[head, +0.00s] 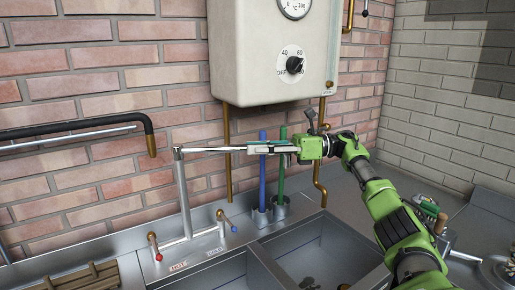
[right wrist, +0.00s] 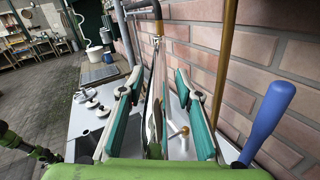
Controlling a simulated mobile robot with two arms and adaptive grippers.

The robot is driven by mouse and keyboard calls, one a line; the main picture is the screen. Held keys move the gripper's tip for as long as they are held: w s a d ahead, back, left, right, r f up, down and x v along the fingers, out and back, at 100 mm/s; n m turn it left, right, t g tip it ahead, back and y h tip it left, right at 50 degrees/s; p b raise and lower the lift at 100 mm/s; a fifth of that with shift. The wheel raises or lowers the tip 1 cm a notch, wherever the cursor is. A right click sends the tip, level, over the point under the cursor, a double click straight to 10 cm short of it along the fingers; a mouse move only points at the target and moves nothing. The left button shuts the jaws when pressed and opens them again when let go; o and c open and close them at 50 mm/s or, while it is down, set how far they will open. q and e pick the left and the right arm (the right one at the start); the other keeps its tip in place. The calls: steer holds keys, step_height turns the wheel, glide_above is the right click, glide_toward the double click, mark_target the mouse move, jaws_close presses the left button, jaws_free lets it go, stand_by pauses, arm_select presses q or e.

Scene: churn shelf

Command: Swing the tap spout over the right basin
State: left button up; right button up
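The tap (head: 184,195) is a grey metal column on the sink's back ledge, with a red-marked handle and a blue-marked handle. Its spout (head: 205,150) reaches right from the column top, roughly level, along the brick wall. My right gripper (head: 268,148) is at the spout's outer part, which it partly hides. In the right wrist view the spout (right wrist: 157,85) runs between the two green-padded fingers, with gaps visible on both sides. The right basin (head: 320,250) lies below and in front of the gripper; the left basin (head: 215,272) is partly cut off. My left gripper is out of view.
A white boiler (head: 270,50) hangs above the gripper. A blue-handled brush (head: 262,175) and a green-handled one (head: 281,170) stand upright behind the basins, under the gripper. A black pipe (head: 75,125) juts in at left. A wooden rack (head: 85,275) lies at front left.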

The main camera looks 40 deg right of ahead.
steer(key=v, duration=0.7)
steer(key=shift+s+d, duration=0.1)
steer(key=shift+d, duration=0.15)
stand_by(0.3)
